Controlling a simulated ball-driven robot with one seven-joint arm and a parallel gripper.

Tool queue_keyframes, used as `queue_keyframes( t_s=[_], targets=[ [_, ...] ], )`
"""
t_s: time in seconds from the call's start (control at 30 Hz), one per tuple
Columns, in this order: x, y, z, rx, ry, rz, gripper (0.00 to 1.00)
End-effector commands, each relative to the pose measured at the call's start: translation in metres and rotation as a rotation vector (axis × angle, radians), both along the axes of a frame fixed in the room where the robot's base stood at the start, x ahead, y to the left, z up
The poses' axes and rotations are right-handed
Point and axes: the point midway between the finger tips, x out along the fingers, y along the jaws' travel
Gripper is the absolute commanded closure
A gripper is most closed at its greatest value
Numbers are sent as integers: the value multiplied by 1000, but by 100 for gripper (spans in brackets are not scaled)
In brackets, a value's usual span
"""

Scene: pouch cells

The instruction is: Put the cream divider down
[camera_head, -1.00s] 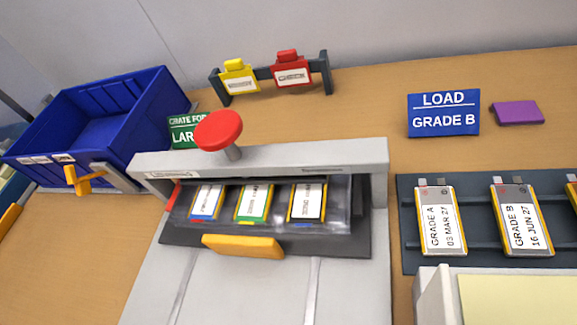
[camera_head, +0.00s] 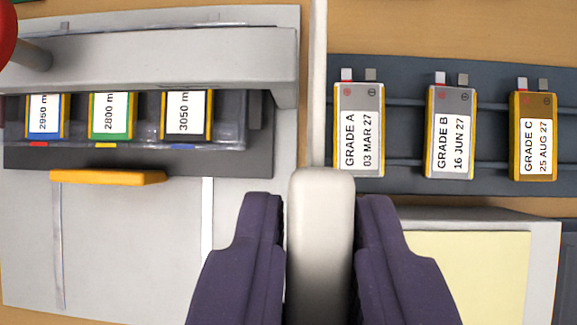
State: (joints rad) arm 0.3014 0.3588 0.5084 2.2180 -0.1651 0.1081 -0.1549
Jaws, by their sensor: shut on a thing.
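The cream divider's thick pale grip (camera_head: 321,230) is between the two dark purple fingers of my gripper (camera_head: 320,215), at the lower middle of the view. My gripper is shut on it. A thin pale strip (camera_head: 319,85) runs from the grip up to the top edge of the view and looks like the divider's upright panel seen edge-on. It lies between the grey press station on the left and the dark cell rack on the right. The divider's lower edge is hidden, so I cannot tell whether it touches the table.
The grey press station (camera_head: 130,235) holds three cells under its bar, with a yellow handle (camera_head: 108,177) in front. The dark rack (camera_head: 400,85) carries cells marked Grade A (camera_head: 358,130), Grade B (camera_head: 450,135) and Grade C (camera_head: 533,138). A pale yellow pad (camera_head: 475,275) is at lower right.

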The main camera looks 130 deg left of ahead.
Motion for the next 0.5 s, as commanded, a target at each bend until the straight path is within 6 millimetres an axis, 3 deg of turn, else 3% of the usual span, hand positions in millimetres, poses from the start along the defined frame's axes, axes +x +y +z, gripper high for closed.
queue_keyframes(
  t_s=[0.03,0.2,0.33,0.5],
  targets=[
    [-1,1,-25,0,5,2,100],
    [-1,1,-76,-1,3,3,100],
    [0,1,-99,-1,2,1,100],
    [0,0,-110,0,1,0,100]
  ],
)
